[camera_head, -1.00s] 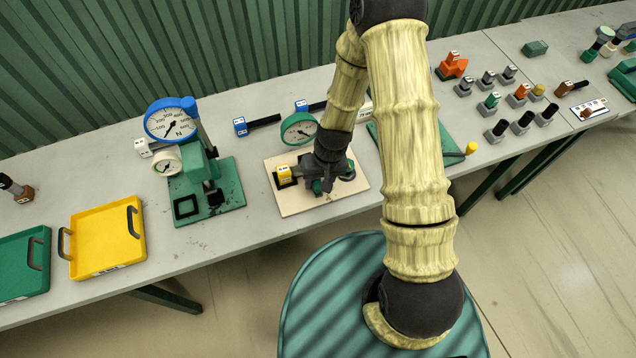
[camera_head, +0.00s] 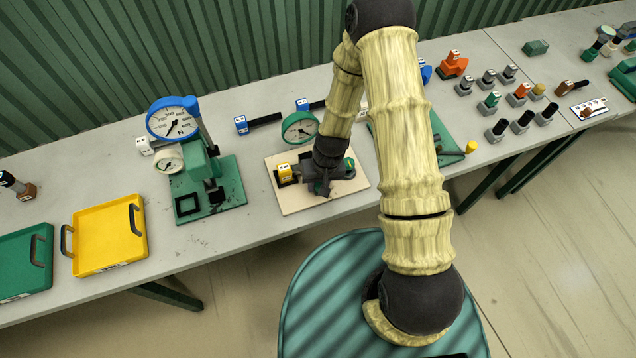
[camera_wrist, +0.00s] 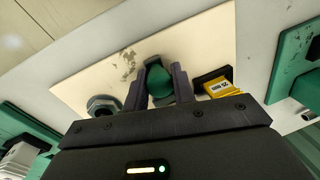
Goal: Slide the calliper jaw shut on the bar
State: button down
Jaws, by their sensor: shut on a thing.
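The cream board (camera_head: 300,205) on the bench carries the calliper, with a round green-rimmed dial (camera_head: 299,127) behind it. A yellow block with a white label (camera_head: 284,171) sits at the board's left; it also shows in the wrist view (camera_wrist: 223,87), beside a dark square. I cannot tell which part is the bar. My gripper (camera_head: 322,186) is low over the board, just right of the yellow block. In the wrist view its fingers are shut on a green rounded grip (camera_wrist: 157,82). The jaw faces are hidden by my gripper.
A green press stand (camera_head: 222,203) with a large blue gauge (camera_head: 172,119) stands left of the board. A yellow tray (camera_head: 105,238) lies farther left. Several coloured knobs and blocks stand at the right. Bare bench separates the board from the stand.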

jog(key=shift+w+a+b, duration=0.15)
jog(key=shift+w+a, duration=0.05)
jog(key=shift+w, duration=0.6)
jog(key=shift+w+a+b, duration=0.15)
jog(key=shift+w+a, duration=0.05)
jog(key=shift+w, duration=0.55)
jog(key=c, duration=1.2)
grip_release()
jog(key=shift+s, duration=0.1)
jog(key=shift+r, duration=0.1)
jog(key=d+r+b, duration=0.1)
jog(key=r, duration=0.4)
jog(key=d+r+b, duration=0.1)
jog(key=r, duration=0.5)
jog(key=r+b, duration=0.1)
jog(key=r, duration=0.5)
jog(key=shift+w+d+b, duration=0.2)
jog(key=shift+d+b, duration=0.1)
jog(key=shift+d, duration=0.1)
